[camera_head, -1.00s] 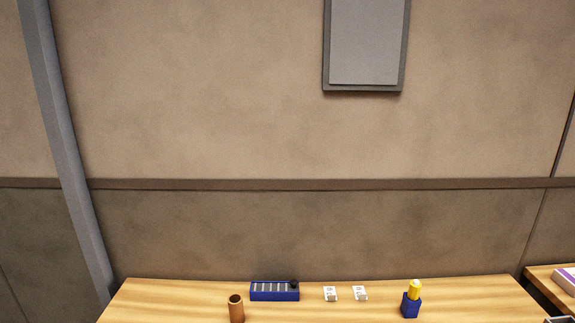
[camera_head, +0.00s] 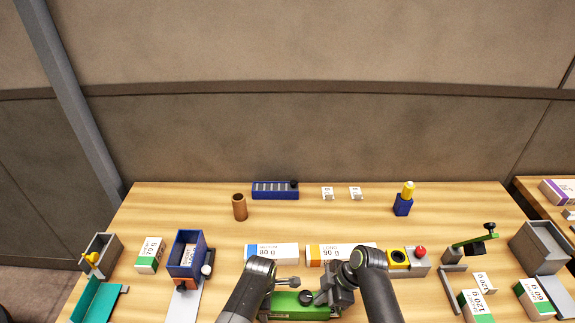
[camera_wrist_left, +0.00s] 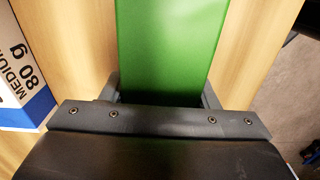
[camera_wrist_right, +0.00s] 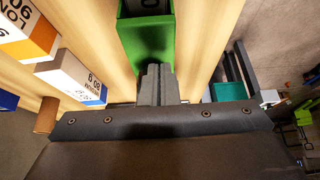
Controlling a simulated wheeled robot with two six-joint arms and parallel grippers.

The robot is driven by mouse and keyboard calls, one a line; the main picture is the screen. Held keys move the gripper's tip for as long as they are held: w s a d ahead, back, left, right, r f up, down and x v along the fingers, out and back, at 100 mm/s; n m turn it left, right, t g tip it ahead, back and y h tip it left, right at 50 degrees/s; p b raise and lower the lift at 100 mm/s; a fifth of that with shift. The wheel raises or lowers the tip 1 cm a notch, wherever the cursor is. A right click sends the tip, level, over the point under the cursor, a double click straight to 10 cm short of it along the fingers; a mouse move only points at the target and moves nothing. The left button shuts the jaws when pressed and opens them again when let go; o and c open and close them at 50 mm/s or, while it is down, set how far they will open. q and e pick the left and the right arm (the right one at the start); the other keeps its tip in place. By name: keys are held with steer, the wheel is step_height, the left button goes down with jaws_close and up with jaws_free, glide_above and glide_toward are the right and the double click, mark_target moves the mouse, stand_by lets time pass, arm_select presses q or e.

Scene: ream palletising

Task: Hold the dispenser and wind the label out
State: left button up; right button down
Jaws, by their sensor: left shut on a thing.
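The green dispenser (camera_head: 288,311) lies at the near middle of the table with a round dark knob (camera_head: 306,298) on top. My left gripper (camera_head: 272,290) is at its left end. In the left wrist view the green body (camera_wrist_left: 168,45) sits between the two fingers (camera_wrist_left: 160,97), which are shut on it. My right gripper (camera_head: 328,296) is at the dispenser's right side. In the right wrist view its fingers (camera_wrist_right: 158,85) are together in front of the green body (camera_wrist_right: 148,50). No label strip can be made out.
Two reams (camera_head: 272,253) (camera_head: 330,253) lie just behind the dispenser. A blue box (camera_head: 187,257) stands left, and a grey block with a red ball (camera_head: 420,252) right. A blue rack (camera_head: 275,190), brown cup (camera_head: 240,208) and blue-yellow bottle (camera_head: 403,204) stand farther back.

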steer(key=shift+s, duration=0.15)
stand_by(0.5)
steer(key=shift+d+r, duration=0.1)
steer(key=shift+d, duration=0.05)
steer(key=shift+d+r, duration=0.15)
steer(key=shift+r, duration=2.8)
steer(key=shift+w+f, duration=0.5)
steer(key=shift+f, duration=0.5)
steer(key=shift+w+f, duration=0.5)
steer(key=shift+f, duration=0.55)
steer(key=shift+w+f, duration=0.5)
steer(key=shift+f, duration=0.5)
steer(key=shift+s+a, duration=0.15)
steer(key=shift+a, duration=0.25)
